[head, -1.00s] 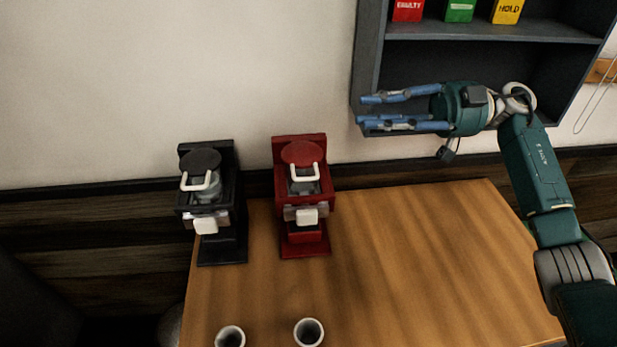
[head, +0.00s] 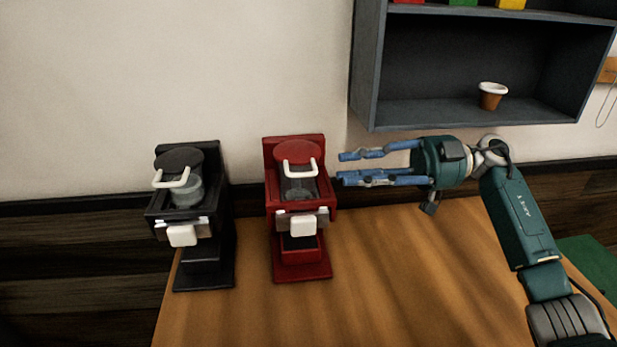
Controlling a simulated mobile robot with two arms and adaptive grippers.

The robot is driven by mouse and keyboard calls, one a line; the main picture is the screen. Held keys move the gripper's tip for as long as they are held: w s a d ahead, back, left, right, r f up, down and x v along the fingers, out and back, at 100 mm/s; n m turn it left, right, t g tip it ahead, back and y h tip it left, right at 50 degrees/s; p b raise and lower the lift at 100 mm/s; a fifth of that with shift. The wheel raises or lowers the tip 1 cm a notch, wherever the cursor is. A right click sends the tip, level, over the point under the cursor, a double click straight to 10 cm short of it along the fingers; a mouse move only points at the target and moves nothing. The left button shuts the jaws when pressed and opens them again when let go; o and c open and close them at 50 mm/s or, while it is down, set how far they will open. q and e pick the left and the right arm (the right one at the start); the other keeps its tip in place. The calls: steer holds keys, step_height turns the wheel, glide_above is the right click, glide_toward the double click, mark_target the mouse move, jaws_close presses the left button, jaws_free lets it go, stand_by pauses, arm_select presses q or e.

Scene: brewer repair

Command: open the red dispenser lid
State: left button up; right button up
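The red dispenser (head: 301,258) stands upright on the wooden table near the wall. Its round red lid (head: 297,151) lies on top, with a white U-shaped handle (head: 300,173) at the front. The lid looks closed over a clear container. My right gripper (head: 341,167) is to the right of the lid at about its height in the picture, fingers pointing left. Its blue fingers are apart with nothing between them. It appears not to touch the dispenser. My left gripper is not in view.
A black dispenser (head: 207,245) with a similar white handle stands left of the red one. A dark wall shelf (head: 455,113) hangs above my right gripper, with a small brown-and-white pot (head: 491,96) in it. The wooden table (head: 420,280) is clear at the right.

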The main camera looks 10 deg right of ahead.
mark_target(308, 174)
steer(key=a+p, duration=0.1)
steer(key=a, duration=0.6)
steer(key=shift+s+a+r+p, duration=0.15)
steer(key=shift+a+p, duration=0.1)
steer(key=shift+p, duration=0.15)
steer(key=shift+a, duration=0.45)
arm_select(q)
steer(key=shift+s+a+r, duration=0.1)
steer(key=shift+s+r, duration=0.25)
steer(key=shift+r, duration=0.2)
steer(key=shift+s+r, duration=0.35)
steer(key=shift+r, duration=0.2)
arm_select(e)
jaws_close()
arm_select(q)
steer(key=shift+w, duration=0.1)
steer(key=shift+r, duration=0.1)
